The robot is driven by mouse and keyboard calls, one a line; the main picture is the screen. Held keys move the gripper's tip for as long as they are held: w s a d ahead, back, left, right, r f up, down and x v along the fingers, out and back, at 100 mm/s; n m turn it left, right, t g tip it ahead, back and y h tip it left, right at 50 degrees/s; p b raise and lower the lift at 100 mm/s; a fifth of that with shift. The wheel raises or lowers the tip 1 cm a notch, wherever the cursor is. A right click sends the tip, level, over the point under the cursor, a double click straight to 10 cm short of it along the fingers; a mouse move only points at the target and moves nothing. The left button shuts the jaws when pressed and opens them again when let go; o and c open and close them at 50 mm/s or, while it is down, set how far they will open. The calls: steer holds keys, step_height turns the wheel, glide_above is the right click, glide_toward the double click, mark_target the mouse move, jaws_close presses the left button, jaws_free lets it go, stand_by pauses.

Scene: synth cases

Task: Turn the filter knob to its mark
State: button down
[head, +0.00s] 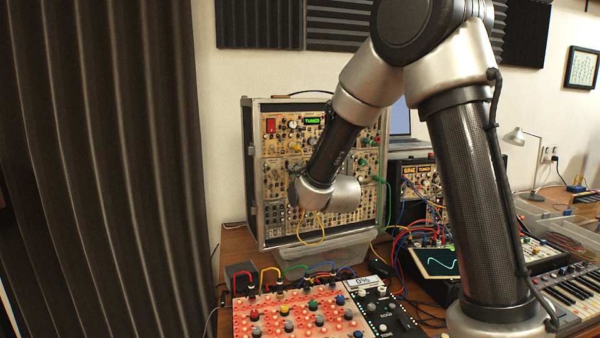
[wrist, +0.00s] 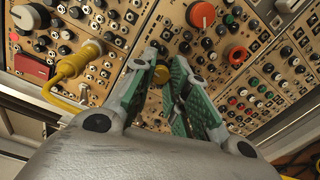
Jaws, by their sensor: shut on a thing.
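The synth case (head: 248,172) stands upright on the table in the head view, its panel full of knobs and jacks. No label is readable to confirm that this is the filter knob. In the head view my arm hides the fingers and this part of the panel.
A yellow cable plug (wrist: 72,66) sticks out of the panel left of my fingers. A large orange knob (wrist: 201,14) and a smaller one (wrist: 238,55) lie to the right. A red-panelled device (head: 290,318) with patch cables stands on the table in front, a keyboard (head: 572,300) at right.

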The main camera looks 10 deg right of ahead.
steer(key=shift+f+n, duration=0.1)
steer(key=shift+n, duration=0.7)
steer(key=c, duration=1.3)
jaws_free()
steer(key=shift+c, duration=0.2)
steer(key=s, duration=0.7)
steer(key=shift+s+d, duration=0.25)
steer(key=shift+d, duration=0.2)
